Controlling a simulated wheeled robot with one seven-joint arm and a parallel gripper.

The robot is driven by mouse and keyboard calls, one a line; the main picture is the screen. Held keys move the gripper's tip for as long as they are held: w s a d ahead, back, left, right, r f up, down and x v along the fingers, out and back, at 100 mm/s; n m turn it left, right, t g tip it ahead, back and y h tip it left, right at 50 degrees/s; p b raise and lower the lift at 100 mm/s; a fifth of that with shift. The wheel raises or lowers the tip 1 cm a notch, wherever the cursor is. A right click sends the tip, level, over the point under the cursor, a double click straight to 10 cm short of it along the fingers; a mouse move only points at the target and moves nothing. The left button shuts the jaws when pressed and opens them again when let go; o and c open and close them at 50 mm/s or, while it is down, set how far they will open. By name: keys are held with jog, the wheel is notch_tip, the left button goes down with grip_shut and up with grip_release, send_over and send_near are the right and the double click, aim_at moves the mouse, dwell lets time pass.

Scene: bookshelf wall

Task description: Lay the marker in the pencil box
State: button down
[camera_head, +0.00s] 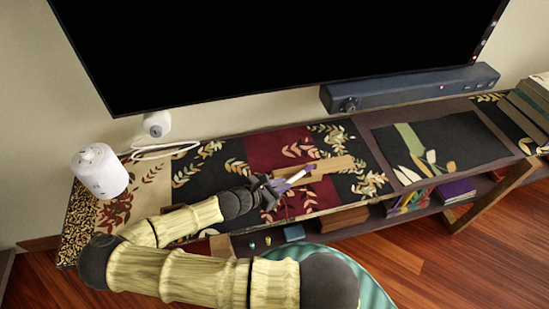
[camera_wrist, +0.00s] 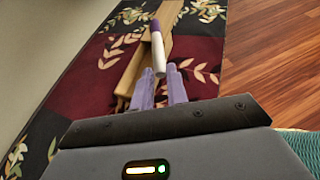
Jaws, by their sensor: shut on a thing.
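The marker (camera_head: 299,175) is white and purple. My gripper (camera_head: 283,184) is shut on it and holds it at a slant over the wooden pencil box (camera_head: 337,164). In the wrist view, the marker (camera_wrist: 157,48) sticks out beyond the purple fingertips of my gripper (camera_wrist: 162,86), its purple end pointing away. The tan pencil box (camera_wrist: 131,72) lies long and narrow behind the marker there, partly hidden by the marker and fingers. I cannot tell how high the marker is above the box.
The patterned shelf top (camera_head: 210,165) carries a white cylindrical speaker (camera_head: 100,170) at left. A large screen (camera_head: 280,45) and a dark soundbar (camera_head: 410,88) stand behind. Books (camera_head: 528,105) stand at the right end. A dark panel (camera_head: 445,145) lies flat right of the box.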

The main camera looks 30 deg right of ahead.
jog(key=w+a+n+t+y, duration=0.1)
jog(key=w+a+n+t, duration=0.2)
jog(key=w+a+n+t+y, duration=0.2)
jog(key=w+a+n+t, duration=0.1)
jog(key=w+a+t, duration=0.1)
jog(key=shift+w+n+y, duration=0.25)
jog(key=shift+n+y, duration=0.05)
jog(key=shift+n, duration=0.1)
jog(key=w+a+r+n+t+y, duration=0.3)
jog(key=w+a+r+n+y, duration=0.1)
jog(key=w+r+n+y, duration=0.1)
notch_tip(320, 180, up, 3)
jog(key=shift+w+a+f+n+t+y+b, duration=0.15)
jog(key=shift+w+a+n+t+y+b, duration=0.25)
jog(key=shift+w, duration=0.35)
